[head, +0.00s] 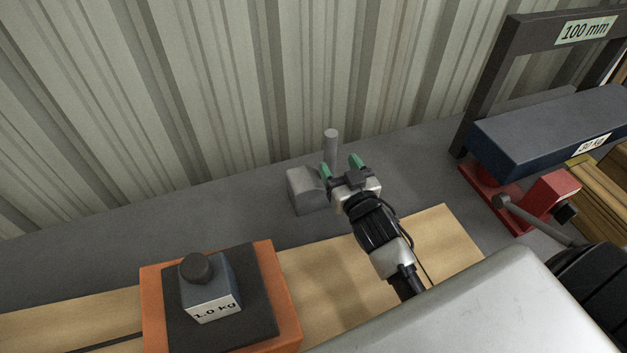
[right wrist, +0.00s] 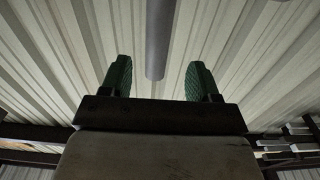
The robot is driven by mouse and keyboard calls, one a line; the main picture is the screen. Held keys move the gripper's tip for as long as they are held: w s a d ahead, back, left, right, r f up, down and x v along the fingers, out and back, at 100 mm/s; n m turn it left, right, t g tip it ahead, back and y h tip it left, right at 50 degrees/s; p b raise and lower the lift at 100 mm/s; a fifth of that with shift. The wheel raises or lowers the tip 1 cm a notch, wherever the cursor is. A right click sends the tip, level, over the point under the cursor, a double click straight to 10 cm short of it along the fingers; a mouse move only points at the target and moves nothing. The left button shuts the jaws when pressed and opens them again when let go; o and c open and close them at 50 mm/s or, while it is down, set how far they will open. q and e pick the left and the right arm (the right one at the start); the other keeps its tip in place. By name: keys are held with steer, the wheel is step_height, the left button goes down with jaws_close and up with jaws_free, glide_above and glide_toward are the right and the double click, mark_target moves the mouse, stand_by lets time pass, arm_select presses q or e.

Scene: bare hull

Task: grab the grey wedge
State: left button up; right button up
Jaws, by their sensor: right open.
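The grey wedge (head: 304,190) is a pale grey block on the dark grey surface near the corrugated wall in the head view. A round grey post (head: 331,147) stands upright at its right side; whether the two are joined is hidden by my gripper. My right gripper (head: 340,165) is open, its green fingertips pointing toward the wall, just right of the block and near the post. In the right wrist view the post (right wrist: 160,40) shows between and beyond the open green fingers of my right gripper (right wrist: 160,75), with nothing held. My left gripper is not in view.
An orange block (head: 285,305) with a dark pad carries a 1.0 kg weight (head: 210,290) at the front left. A dark 30 kg block (head: 550,130), red parts and a 100 mm frame (head: 490,85) stand at right. The grey surface (head: 230,215) left of the wedge is clear.

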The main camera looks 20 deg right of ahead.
steer(key=w, duration=0.5)
steer(key=w+p, duration=0.1)
steer(key=w, duration=0.2)
steer(key=shift+d+r, duration=0.1)
steer(key=shift+d, duration=0.3)
jaws_close()
stand_by(0.9)
steer(key=shift+r, duration=0.2)
